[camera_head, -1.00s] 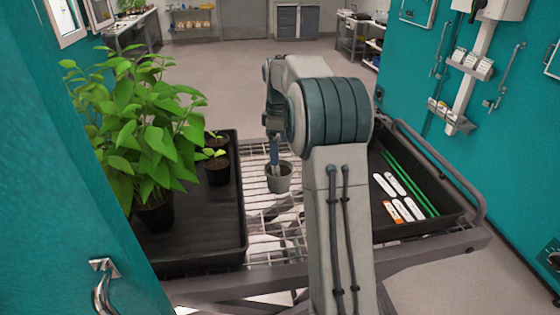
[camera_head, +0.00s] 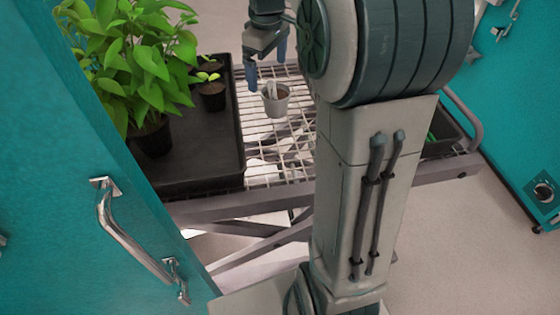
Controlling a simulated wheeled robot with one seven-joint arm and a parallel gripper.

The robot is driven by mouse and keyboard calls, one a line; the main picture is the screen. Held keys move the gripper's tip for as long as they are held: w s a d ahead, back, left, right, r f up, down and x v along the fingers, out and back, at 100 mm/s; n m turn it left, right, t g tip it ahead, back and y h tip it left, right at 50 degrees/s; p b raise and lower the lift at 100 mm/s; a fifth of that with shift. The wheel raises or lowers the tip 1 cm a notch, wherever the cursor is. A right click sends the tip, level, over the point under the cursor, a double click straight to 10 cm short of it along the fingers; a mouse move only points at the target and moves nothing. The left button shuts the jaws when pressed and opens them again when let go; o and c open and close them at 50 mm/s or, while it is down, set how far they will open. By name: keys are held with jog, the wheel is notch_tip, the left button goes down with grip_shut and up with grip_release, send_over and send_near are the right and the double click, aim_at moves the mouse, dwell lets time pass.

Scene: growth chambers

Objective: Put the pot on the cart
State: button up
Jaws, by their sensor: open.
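A small grey pot (camera_head: 275,101) with brown soil and a pale label stands upright on the wire-mesh top of the cart (camera_head: 291,150). My gripper (camera_head: 267,72) is above and just behind the pot. Its two blue fingers are spread apart, with nothing between them, and they look clear of the pot. My arm hides the right part of the cart.
A black tray (camera_head: 205,170) on the cart's left holds a large leafy plant (camera_head: 135,55) and a small seedling pot (camera_head: 212,96). Another black tray (camera_head: 440,133) is mostly hidden at right. A teal door with a metal handle (camera_head: 130,240) stands close at left.

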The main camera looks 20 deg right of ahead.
jog(key=s+a+f+m, duration=0.2)
jog(key=s, duration=0.5)
jog(key=s+a+f+m+t, duration=0.1)
jog(key=s+a+f+m, duration=0.1)
jog(key=s, duration=0.5)
jog(key=s+a+f+m+t, duration=0.1)
jog(key=s+a+f+m, duration=0.1)
jog(key=s, duration=0.6)
jog(key=shift+f+m, duration=0.55)
jog(key=shift+m, duration=0.15)
jog(key=shift+s, duration=0.1)
